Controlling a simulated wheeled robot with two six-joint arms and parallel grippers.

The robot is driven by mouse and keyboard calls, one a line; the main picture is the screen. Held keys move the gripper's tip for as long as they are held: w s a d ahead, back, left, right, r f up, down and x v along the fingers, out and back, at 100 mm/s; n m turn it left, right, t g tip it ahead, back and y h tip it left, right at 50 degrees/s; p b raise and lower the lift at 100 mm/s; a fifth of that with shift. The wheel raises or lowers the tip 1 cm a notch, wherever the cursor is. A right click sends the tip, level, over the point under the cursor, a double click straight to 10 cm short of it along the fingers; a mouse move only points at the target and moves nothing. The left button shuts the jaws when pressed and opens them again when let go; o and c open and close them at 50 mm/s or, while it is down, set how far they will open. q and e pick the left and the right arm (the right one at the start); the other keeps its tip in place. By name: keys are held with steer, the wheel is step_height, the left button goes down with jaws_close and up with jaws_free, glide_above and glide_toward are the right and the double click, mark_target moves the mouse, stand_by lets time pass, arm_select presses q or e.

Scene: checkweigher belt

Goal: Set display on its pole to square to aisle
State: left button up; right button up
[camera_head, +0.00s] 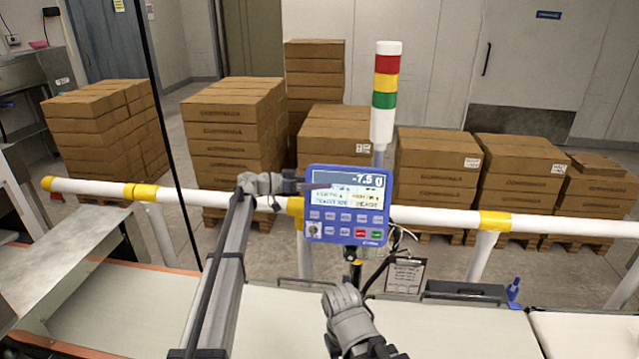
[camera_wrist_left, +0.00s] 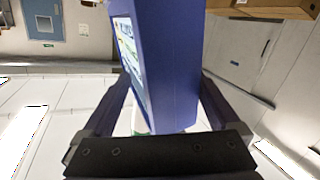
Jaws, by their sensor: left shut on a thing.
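My left gripper (camera_head: 306,186) reaches in from the left and is shut on the display's left edge. In the left wrist view, the blue display housing (camera_wrist_left: 178,70) fills the space between the left gripper's two dark fingers (camera_wrist_left: 165,95). My right gripper (camera_head: 345,298) is below the display, over the belt; its fingertips do not show clearly.
A white rail with yellow bands (camera_head: 455,219) runs behind the display. A red, yellow and green stack light (camera_head: 385,90) stands just behind it. Stacked cartons (camera_head: 232,120) stand beyond the rail.

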arm_select(q)
steer(key=v, duration=0.7)
steer(key=shift+a+p, duration=0.25)
steer(key=shift+p, duration=0.15)
